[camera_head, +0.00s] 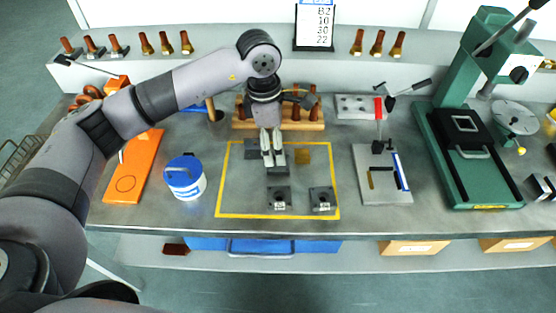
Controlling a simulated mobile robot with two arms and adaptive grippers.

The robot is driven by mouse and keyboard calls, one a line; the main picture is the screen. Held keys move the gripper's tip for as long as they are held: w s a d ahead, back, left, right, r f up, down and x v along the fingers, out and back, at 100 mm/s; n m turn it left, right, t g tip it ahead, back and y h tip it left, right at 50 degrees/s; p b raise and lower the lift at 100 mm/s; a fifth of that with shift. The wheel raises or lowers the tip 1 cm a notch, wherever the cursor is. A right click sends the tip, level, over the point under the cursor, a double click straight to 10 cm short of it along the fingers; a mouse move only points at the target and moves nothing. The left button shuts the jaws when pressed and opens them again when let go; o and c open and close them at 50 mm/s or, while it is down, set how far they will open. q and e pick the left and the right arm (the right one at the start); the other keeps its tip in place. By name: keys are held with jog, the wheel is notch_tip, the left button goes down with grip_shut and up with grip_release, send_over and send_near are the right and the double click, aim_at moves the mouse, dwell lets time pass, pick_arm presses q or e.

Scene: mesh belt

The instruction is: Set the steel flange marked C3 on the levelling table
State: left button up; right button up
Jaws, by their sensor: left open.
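Two dark square steel flanges with small white labels lie at the front of the yellow-outlined area, one left (279,197) and one right (321,200). The labels are too small for me to tell which reads C3. My left gripper (272,160) points down over the back middle of this area, behind the flanges. Its pale fingers are open. A dark block shows just under and beside the fingers, partly hidden by them. A round grey plate on a stand (515,118) at the far right may be the levelling table; I cannot be sure. My right gripper is not in view.
A blue-lidded tub (185,178) and an orange board (134,170) stand left. A red-handled clamp fixture (382,180) and a green press (480,170) stand right. A wooden rack (305,125) is behind.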

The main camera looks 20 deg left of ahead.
pick_arm(q)
jog(key=shift+d+f, duration=0.15)
jog(key=shift+f, duration=0.45)
jog(key=shift+f+p, duration=0.35)
jog(key=shift+p, duration=0.05)
notch_tip(320, 180, down, 4)
jog(key=shift+w+r+p, duration=0.1)
jog(key=shift+r+p, duration=0.1)
jog(key=shift+p, duration=0.55)
jog(key=shift+f, duration=0.45)
jog(key=shift+d, duration=0.1)
jog(key=shift+c, duration=1.3)
jog(key=c, duration=1.1)
jog(key=shift+w, duration=0.1)
grip_shut()
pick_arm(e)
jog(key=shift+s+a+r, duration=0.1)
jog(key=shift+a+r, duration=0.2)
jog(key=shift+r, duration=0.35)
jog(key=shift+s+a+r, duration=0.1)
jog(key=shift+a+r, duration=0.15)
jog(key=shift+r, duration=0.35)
pick_arm(q)
jog(key=shift+r, duration=0.15)
